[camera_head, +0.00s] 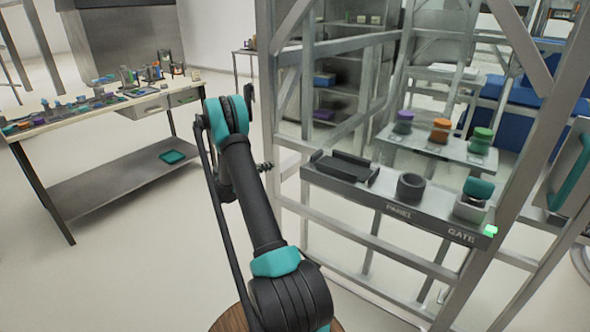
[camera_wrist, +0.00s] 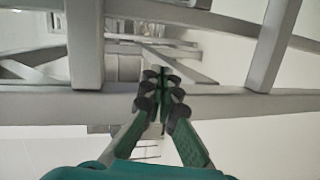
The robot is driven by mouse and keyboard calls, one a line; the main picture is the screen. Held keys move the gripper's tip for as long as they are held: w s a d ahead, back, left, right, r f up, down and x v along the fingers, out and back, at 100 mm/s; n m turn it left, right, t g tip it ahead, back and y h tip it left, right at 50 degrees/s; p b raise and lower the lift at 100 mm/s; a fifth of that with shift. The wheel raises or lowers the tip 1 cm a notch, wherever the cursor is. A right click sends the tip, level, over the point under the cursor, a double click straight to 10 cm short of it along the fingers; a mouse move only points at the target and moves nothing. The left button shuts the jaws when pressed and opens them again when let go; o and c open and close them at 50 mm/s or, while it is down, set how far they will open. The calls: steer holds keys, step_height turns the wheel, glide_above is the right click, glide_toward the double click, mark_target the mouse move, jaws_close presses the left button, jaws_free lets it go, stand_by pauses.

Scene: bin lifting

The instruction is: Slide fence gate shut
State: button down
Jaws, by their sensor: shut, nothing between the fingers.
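The fence is a grey metal frame with upright posts (camera_head: 267,90) and diagonal braces, filling the middle and right of the head view. A light panel with a teal upright handle (camera_head: 570,172) stands at the far right edge; it looks like the gate, though part of it is cut off. My gripper (camera_head: 266,167) is beside the left fence post, far from that handle. In the wrist view my gripper (camera_wrist: 161,92) has its dark fingertips together and empty, in front of a grey horizontal rail (camera_wrist: 230,105). I cannot tell whether it touches the rail.
A ledge (camera_head: 350,198) marked PANEL and GATE carries a black tray, a dark ring, a teal-topped button and a lit green lamp (camera_head: 491,230). Behind it, a small table (camera_head: 455,152) holds coloured pieces. A cluttered workbench (camera_head: 100,112) stands left. Floor between is clear.

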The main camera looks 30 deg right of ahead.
step_height(320, 180, down, 5)
steer(key=w+d+h, duration=0.2)
steer(key=s+d, duration=0.2)
steer(key=d, duration=0.9)
steer(key=shift+s+d, duration=0.2)
steer(key=shift+d, duration=0.15)
